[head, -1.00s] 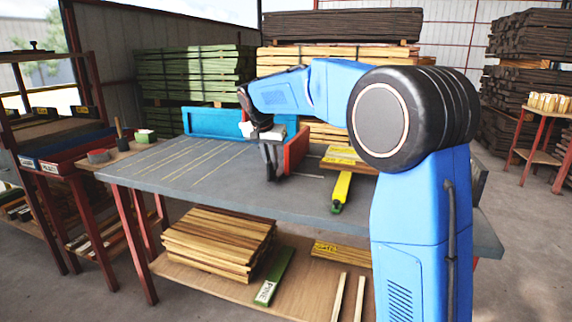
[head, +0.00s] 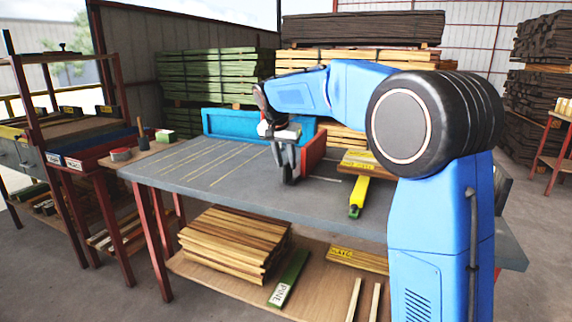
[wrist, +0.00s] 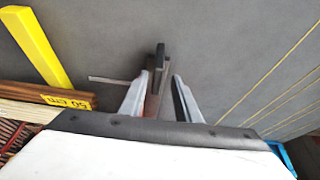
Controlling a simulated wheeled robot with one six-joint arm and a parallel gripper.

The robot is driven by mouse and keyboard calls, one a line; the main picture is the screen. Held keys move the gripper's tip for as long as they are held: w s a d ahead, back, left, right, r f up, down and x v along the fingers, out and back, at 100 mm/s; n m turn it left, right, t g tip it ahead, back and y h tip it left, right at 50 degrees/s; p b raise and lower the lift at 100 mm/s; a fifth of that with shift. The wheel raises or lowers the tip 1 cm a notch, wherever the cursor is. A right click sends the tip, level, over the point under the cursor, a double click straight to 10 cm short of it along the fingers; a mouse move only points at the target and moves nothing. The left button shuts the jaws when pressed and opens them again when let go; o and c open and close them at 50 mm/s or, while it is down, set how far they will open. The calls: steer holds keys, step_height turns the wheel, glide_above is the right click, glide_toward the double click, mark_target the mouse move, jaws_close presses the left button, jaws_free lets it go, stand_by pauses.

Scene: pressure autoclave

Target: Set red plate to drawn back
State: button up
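The red plate (head: 314,150) stands upright on the grey worktable (head: 190,172), at the right end of the blue panel. My gripper (head: 287,178) points down beside the plate's near left side in the head view. In the wrist view its two fingers (wrist: 159,76) are apart, one on each side of a dark upright bar (wrist: 158,62). A reddish strip (wrist: 151,108) shows behind the bar, between the fingers. I see gaps between the fingertips and the bar. Whether the bar belongs to the red plate is unclear. My wrist hides part of the plate.
A blue panel (head: 229,125) stands at the table's back. A yellow bar (head: 358,197) and stacked boards marked 50 cm (wrist: 68,101) lie right of the plate in the head view. Timber (head: 236,243) lies on the shelf below. The table's left side is clear.

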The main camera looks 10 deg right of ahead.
steer(key=v, duration=1.6)
steer(key=shift+r, duration=0.1)
steer(key=s+d+f+n+y, duration=0.1)
steer(key=s+d+f, duration=0.2)
steer(key=s, duration=0.4)
steer(key=s+d+f+n, duration=0.2)
steer(key=s+d, duration=0.1)
steer(key=s, duration=0.4)
steer(key=s+d+f+n+y, duration=0.1)
steer(key=s+d+f, duration=0.2)
steer(key=s, duration=0.4)
steer(key=s+d+f+n+t, duration=0.1)
steer(key=s+d+f+n, duration=0.2)
steer(key=s+f, duration=1.7)
steer(key=s, duration=0.2)
steer(key=shift+s+f+y, duration=0.3)
steer(key=shift+y, duration=0.1)
